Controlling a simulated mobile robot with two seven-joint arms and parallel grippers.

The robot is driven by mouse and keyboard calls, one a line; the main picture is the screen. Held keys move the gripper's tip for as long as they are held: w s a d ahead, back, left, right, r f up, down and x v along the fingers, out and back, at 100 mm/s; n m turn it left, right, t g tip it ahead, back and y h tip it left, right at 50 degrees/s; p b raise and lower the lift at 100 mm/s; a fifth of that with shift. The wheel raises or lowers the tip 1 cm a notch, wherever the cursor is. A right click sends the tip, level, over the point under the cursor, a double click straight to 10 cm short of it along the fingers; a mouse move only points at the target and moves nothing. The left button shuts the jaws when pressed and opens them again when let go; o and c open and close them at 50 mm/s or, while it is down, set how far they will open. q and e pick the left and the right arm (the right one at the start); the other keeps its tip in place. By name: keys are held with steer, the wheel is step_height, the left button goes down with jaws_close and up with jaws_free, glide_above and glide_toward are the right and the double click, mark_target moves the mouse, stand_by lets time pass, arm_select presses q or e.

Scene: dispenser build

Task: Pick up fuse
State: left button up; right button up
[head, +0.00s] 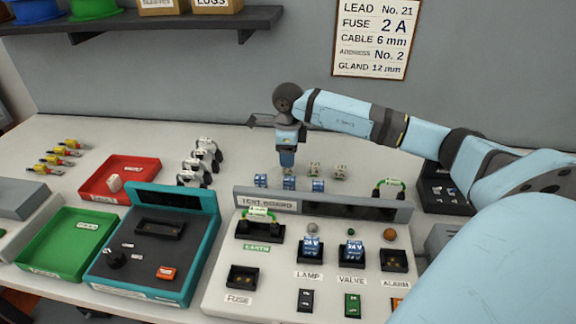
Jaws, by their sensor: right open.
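My right gripper (287,160) points down behind the test board, above a row of small blue blocks (289,183). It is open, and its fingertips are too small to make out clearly. Two small pale pieces (313,170) stand just right of it; I cannot tell whether either is a fuse. The socket labelled FUSE (242,277), at the front left of the test board (222,292), looks empty. The wall card (375,38) reads FUSE 2 A. My left gripper is not in view.
A teal-edged tester (120,288), a green tray (40,255) and a red tray (95,187) with a pale piece in it are on the left. Several white-and-black pieces (208,153) stand left of my gripper. A shelf (130,22) overhangs the back left.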

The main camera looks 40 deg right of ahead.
step_height(320, 180, down, 4)
steer(key=shift+r, duration=0.25)
jaws_close()
steer(key=shift+r, duration=0.15)
